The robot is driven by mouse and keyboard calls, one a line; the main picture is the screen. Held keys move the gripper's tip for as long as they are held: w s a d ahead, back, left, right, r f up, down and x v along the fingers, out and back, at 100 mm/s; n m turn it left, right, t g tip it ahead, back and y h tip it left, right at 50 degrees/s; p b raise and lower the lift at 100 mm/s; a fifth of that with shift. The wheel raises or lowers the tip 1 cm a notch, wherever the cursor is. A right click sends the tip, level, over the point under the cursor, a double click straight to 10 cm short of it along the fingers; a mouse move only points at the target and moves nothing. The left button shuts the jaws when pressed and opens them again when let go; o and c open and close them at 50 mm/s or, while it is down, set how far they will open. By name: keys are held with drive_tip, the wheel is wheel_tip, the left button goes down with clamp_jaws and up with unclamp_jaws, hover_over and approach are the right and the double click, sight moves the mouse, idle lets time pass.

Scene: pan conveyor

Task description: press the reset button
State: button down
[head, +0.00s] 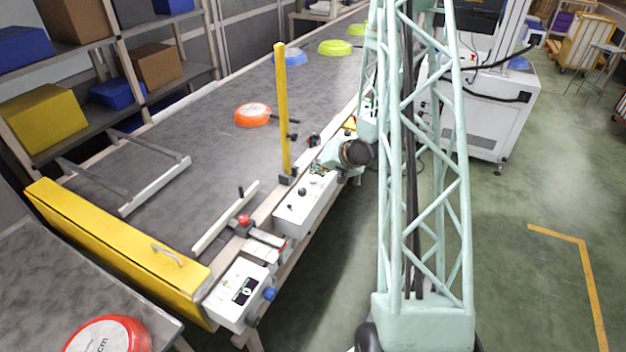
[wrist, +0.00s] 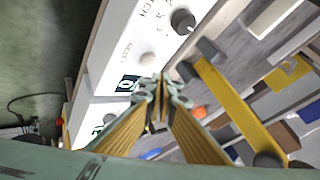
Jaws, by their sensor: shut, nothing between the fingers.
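A white control box (head: 297,212) is fixed along the near side of the conveyor. In the wrist view its panel (wrist: 112,60) shows a pale round button (wrist: 147,59) beside small lettering that seems to read RESET. A black knob (wrist: 183,21) is farther along the panel. My gripper (wrist: 160,86) is shut and empty. Its fingertips appear close to the pale button in the picture, just below it; I cannot tell if they touch the panel. In the head view my gripper (head: 320,168) is over the far end of the box, and the button is too small to tell.
A yellow post (head: 283,110) stands at the conveyor edge close to my gripper. An orange pan (head: 253,115) lies on the conveyor belt (head: 205,150). A second box with a display (head: 240,292) and a red button (head: 244,219) are nearer.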

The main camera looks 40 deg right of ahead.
sight(315, 180)
drive_tip(key=shift+r+p, duration=1.45)
drive_tip(key=shift+r, duration=0.6)
